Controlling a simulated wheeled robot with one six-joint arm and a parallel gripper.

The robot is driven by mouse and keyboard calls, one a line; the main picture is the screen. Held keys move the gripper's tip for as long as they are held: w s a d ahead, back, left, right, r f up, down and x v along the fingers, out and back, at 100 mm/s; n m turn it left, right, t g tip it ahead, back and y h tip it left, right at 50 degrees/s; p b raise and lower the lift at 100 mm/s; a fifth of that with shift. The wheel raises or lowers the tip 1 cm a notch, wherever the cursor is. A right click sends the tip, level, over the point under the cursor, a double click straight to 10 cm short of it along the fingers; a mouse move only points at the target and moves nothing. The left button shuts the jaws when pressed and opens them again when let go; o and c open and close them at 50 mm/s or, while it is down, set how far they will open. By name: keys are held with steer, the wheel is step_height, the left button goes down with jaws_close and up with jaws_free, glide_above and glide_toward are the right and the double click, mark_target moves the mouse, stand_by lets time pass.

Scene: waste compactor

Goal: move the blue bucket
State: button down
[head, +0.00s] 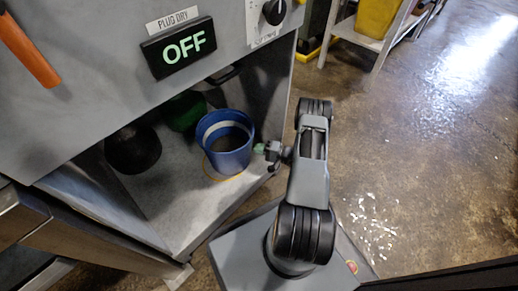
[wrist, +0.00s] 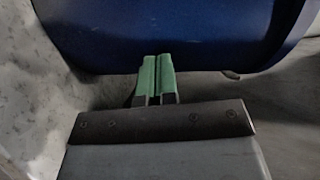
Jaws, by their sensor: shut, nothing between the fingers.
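The blue bucket (head: 228,143) stands upright on the grey floor of the open compartment under the compactor panel, near its right side. A thin yellow ring shows on the floor around its base. Its near wall also fills the top of the wrist view (wrist: 170,32). My gripper (head: 262,149) is just right of the bucket in the head view, its green fingertips pointing at the bucket's side. In the wrist view the two green fingers (wrist: 156,80) are closed together with nothing between them, at the bucket's lower edge. I cannot tell whether they touch it.
A green bucket (head: 185,111) and a dark round container (head: 133,149) stand deeper in the compartment. The panel with the "OFF" display (head: 178,48) overhangs the opening. A shelf with a yellow bin (head: 378,17) stands at the back. Wet floor (head: 425,170) to the right is clear.

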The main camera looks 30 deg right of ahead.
mark_target(250, 152)
steer(key=shift+a+p, duration=0.45)
steer(key=shift+a, duration=1.5)
